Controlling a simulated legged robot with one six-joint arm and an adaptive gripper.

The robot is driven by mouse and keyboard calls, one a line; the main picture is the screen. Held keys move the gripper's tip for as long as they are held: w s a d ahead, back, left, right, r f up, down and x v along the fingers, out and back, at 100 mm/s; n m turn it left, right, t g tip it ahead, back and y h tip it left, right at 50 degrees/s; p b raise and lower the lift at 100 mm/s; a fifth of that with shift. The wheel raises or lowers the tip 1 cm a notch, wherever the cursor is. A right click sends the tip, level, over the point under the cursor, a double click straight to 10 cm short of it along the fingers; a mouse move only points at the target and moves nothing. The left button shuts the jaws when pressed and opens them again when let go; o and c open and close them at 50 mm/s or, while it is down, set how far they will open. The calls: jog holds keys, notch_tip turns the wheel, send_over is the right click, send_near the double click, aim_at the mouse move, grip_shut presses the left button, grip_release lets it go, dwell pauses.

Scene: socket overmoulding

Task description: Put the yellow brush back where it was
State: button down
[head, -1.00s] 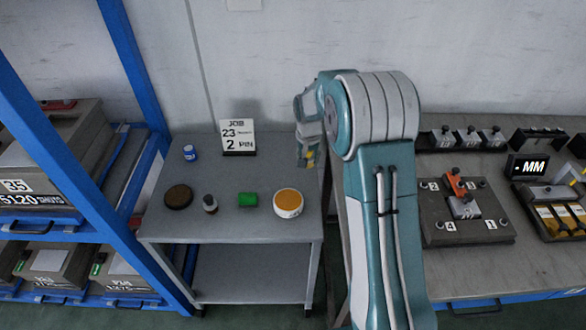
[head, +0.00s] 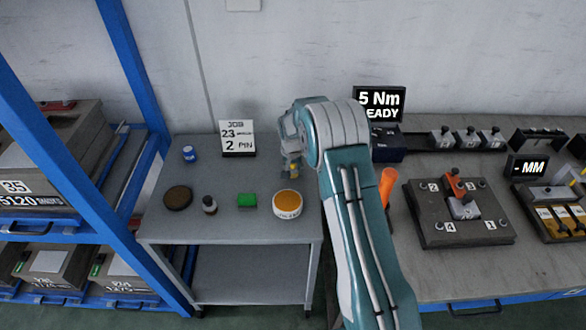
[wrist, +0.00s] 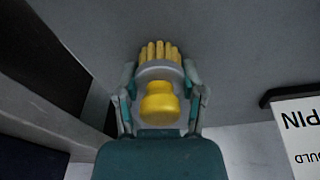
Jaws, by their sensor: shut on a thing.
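The yellow brush (wrist: 158,104) is between the fingers of my gripper (wrist: 160,88) in the wrist view. Its rounded yellow knob faces the camera, a grey band runs around its middle, and yellow bristles show beyond. In the head view my gripper (head: 292,163) is over the back right part of the grey trolley (head: 180,228), with a small bit of the yellow brush (head: 294,171) showing below it. My gripper is shut on the brush. Whether the bristles touch the trolley top cannot be told.
A bench with a mould plate (head: 430,226) stands right, a blue rack (head: 82,180) left.

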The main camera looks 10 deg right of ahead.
jog(key=shift+f, duration=0.1)
jog(key=shift+c, duration=0.9)
grip_release()
